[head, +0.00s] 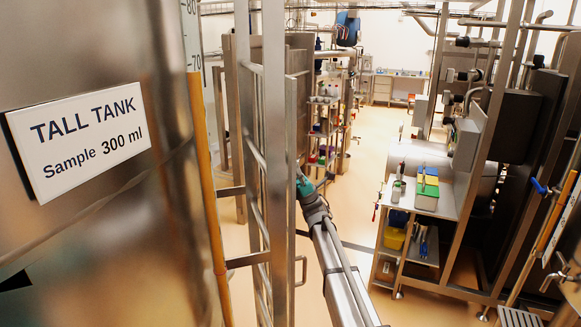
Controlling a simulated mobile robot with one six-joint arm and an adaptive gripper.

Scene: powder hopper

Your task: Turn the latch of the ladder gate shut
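A tall steel ladder-like frame (274,150) stands left of the middle, with vertical posts and several cross rungs. It seems to be the ladder and its gate, but I cannot tell which part is the gate. A small bent metal piece (302,270) sticks out to the right low on the right post; I cannot tell whether it is the latch. My arm reaches up from the bottom middle, and its far end goes behind the right post. My gripper is hidden there, so its state does not show.
A tall steel tank with a sign "TALL TANK Sample 300 ml" (80,140) fills the left side. A steel bench (440,198) with bottles and a yellow-green box (427,190) stands right of the arm. Pipes and dark machinery fill the right. The floor (375,140) between is clear.

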